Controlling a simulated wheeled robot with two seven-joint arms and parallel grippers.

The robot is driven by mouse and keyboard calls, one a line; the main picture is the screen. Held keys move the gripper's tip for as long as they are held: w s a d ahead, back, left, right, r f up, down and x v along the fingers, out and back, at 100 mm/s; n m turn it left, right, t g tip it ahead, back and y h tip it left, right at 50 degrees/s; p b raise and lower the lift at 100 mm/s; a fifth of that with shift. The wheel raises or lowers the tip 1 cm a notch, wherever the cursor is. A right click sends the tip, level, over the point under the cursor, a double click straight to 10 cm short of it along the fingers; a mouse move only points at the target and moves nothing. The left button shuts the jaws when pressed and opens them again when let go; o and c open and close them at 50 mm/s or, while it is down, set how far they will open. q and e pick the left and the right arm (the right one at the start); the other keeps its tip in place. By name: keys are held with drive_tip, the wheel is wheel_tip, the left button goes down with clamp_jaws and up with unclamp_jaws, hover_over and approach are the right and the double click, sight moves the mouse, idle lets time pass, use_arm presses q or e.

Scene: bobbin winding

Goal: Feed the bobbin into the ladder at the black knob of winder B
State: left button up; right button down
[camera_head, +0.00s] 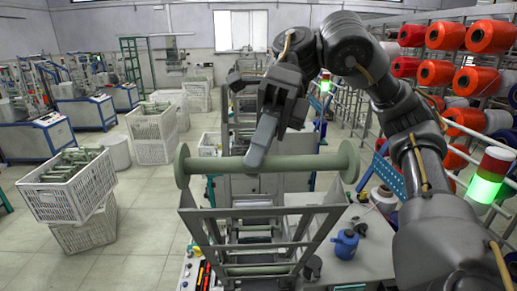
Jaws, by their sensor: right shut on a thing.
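A grey-green bobbin (308,163) with a round flange at each end lies level across the top of the metal ladder (318,222). My right gripper (255,160) comes down from above and is shut on the bobbin's core, left of its middle. The flanges sit out beyond the ladder's two upper sides. I cannot tell whether the bobbin touches the ladder. More green bobbins (256,270) lie lower in the ladder. A dark knob-like part (313,266) shows right of the ladder's lower end; I cannot tell if it is the named knob. My left gripper is out of view.
A blue container (345,244) stands on the machine top right of the ladder. A signal tower lit green (485,187) and a rack of orange spools (466,80) are at right. White crates with bobbins (70,196) stand at left. Open floor lies between crates and machine.

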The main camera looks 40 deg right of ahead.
drive_tip(key=shift+w+d+f+b, duration=0.2)
drive_tip(key=shift+w+d+f, duration=0.1)
drive_tip(key=shift+f, duration=0.55)
drive_tip(key=shift+w+d+f+b, duration=0.2)
drive_tip(key=shift+w+f, duration=0.1)
drive_tip(key=shift+f, duration=0.55)
drive_tip(key=shift+w+d+f+b, duration=0.15)
drive_tip(key=shift+w+d+f, duration=0.15)
drive_tip(key=shift+f, duration=0.55)
drive_tip(key=shift+f, duration=0.1)
drive_tip(key=shift+w+d+f+b, duration=0.25)
drive_tip(key=shift+w+f, duration=0.05)
drive_tip(key=shift+f, duration=0.6)
drive_tip(key=shift+w+d+f+b, duration=0.2)
drive_tip(key=shift+w+f, duration=0.15)
drive_tip(key=shift+f, duration=0.5)
drive_tip(key=shift+w+d+f+b, duration=0.25)
drive_tip(key=shift+w+f, duration=0.05)
drive_tip(key=shift+f, duration=0.6)
wheel_tip(320, 180, down, 6)
drive_tip(key=w+d+b, duration=0.1)
drive_tip(key=w, duration=0.1)
drive_tip(key=shift+d+r, duration=0.2)
drive_tip(key=shift+r, duration=0.05)
drive_tip(key=f, duration=0.1)
drive_tip(key=w+f, duration=0.1)
drive_tip(key=d+f+b, duration=0.1)
drive_tip(key=shift+w+f, duration=0.2)
drive_tip(key=shift+f, duration=0.2)
